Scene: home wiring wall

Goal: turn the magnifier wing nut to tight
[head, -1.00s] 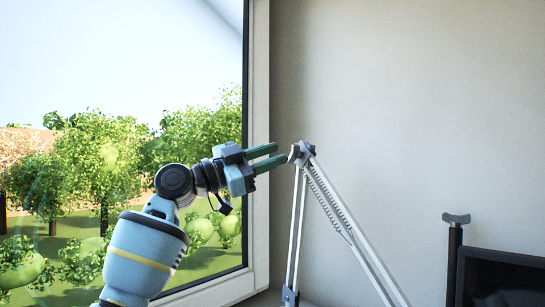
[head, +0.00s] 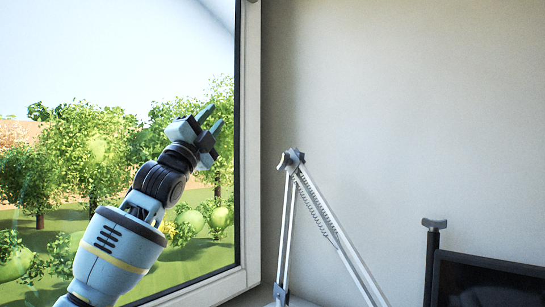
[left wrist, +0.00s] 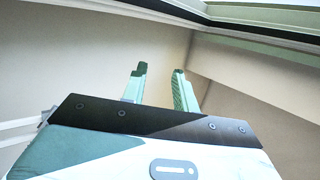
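The magnifier's jointed metal arm (head: 322,208) stands in front of the wall, with a grey wing nut (head: 291,158) at its top elbow. My left gripper (head: 211,120) is open and empty, up and to the left of the wing nut and clearly apart from it, in front of the window. In the left wrist view, its two green fingers (left wrist: 158,78) are spread with nothing between them. Pale bars, probably the magnifier arm (left wrist: 22,131), show at the left edge of that view, partly hidden by the gripper body. My right gripper is not in view.
The window frame (head: 248,150) runs upright between my left gripper and the magnifier arm in the picture. A dark post with a grey winged top (head: 434,224) and a dark screen (head: 490,283) stand at lower right. The wall above is bare.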

